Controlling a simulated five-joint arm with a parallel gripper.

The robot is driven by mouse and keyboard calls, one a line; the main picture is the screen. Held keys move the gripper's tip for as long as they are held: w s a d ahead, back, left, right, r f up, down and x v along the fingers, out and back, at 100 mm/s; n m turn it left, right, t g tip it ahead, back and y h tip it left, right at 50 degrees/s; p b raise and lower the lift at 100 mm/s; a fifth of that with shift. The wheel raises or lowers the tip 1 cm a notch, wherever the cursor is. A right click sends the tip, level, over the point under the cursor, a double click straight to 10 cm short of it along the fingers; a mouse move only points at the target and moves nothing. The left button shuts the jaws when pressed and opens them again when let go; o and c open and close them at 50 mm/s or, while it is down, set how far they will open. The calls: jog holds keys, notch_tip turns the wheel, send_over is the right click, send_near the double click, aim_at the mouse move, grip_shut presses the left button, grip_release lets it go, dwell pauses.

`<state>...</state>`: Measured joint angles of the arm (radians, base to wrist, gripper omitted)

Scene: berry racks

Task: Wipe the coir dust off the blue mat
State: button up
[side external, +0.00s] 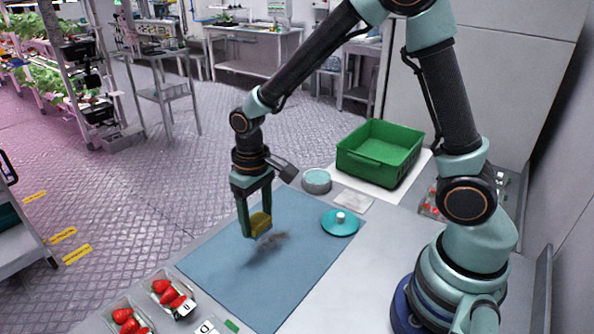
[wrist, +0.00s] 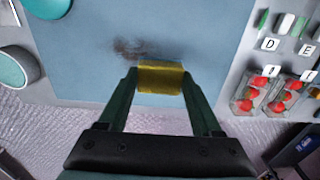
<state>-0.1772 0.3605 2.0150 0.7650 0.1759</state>
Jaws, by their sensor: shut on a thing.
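The blue mat (side external: 225,262) lies flat on the grey table. A dark smear of coir dust (side external: 272,242) is on the mat, close to my gripper; it also shows in the wrist view (wrist: 130,48), just beyond the sponge and to its left. My gripper (side external: 254,224) points down over the mat and is shut on a yellow sponge (side external: 261,222). In the wrist view the sponge (wrist: 160,79) sits between my two green fingers. I cannot tell whether the sponge touches the mat.
A teal lid with a pale knob (side external: 341,225) rests at the mat's right edge. A round teal-topped container (side external: 316,180) stands behind the mat, near a green crate (side external: 380,150). Strawberry punnets (side external: 171,293) stand at the front left. Letter tiles (wrist: 270,44) lie nearby.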

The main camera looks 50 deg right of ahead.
send_over(258, 250)
jog(key=s, duration=0.1)
jog(key=shift+s+a+f, duration=0.1)
jog(key=shift+f, duration=1.25)
jog(key=shift+a+f, duration=0.1)
jog(key=shift+f, duration=1.25)
jog(key=shift+d+f, duration=0.65)
jog(key=shift+f, duration=0.1)
jog(key=shift+d, duration=4.9)
jog(key=shift+a, duration=5.6)
jog(key=shift+w+f, duration=0.1)
jog(key=shift+w, duration=0.45)
jog(key=shift+w+d, duration=0.15)
jog(key=shift+d, duration=5.5)
jog(key=shift+a, duration=5.45)
jog(key=shift+a+r, duration=0.2)
jog(key=shift+r, duration=3.9)
